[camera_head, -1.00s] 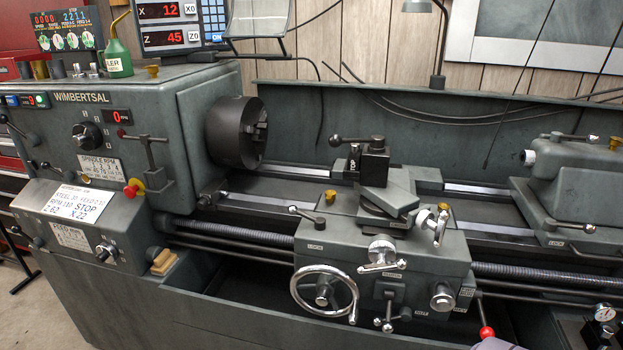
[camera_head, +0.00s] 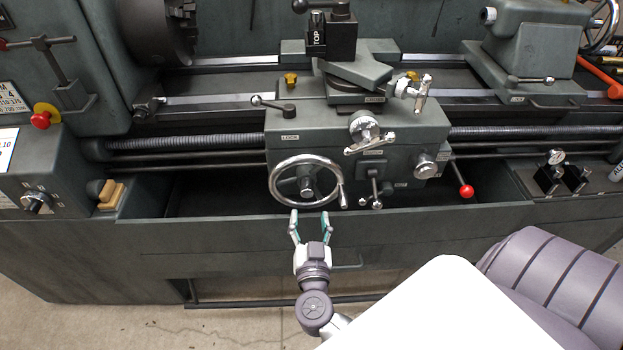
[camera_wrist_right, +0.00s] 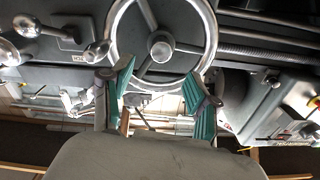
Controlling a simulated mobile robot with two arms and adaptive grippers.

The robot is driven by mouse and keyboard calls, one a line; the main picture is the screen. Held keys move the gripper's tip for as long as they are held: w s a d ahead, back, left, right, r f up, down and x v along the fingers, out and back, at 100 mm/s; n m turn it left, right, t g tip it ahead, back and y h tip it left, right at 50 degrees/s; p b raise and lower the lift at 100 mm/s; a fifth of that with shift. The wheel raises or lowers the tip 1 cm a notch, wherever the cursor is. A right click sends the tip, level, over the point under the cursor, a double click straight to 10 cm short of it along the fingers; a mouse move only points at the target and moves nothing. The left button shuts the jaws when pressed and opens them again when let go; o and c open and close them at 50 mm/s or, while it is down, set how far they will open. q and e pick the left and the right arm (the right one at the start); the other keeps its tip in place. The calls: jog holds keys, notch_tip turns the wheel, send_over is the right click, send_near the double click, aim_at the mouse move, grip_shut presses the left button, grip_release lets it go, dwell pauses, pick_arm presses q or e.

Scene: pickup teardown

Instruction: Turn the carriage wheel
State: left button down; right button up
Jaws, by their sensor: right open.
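The carriage wheel (camera_head: 307,181) is a chrome handwheel with spokes, a dark hub and a side handle, on the left front of the grey carriage apron (camera_head: 320,135). My right gripper (camera_head: 310,214) is just below the wheel in the head view, open, with nothing between its fingers. In the right wrist view the wheel (camera_wrist_right: 162,45) stands ahead at the top, partly cut off. The green-padded fingers (camera_wrist_right: 155,95) are spread on either side of its lower rim; I cannot tell whether they touch it. My left gripper is not in view.
A red-knobbed lever (camera_head: 466,191) and small chrome levers (camera_head: 376,190) sit right of the wheel. The tool post (camera_head: 340,38) stands above. A dark chip tray (camera_head: 225,195) lies behind the front panel. The tailstock (camera_head: 530,50) is at right.

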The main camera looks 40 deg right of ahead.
aim_at(306, 182)
jog(key=x, duration=1.1)
jog(key=shift+w, duration=0.15)
jog(key=shift+w+d, duration=0.25)
jog(key=shift+w, duration=0.1)
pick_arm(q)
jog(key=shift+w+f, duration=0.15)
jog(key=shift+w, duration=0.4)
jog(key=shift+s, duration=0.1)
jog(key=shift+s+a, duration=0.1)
pick_arm(e)
grip_shut()
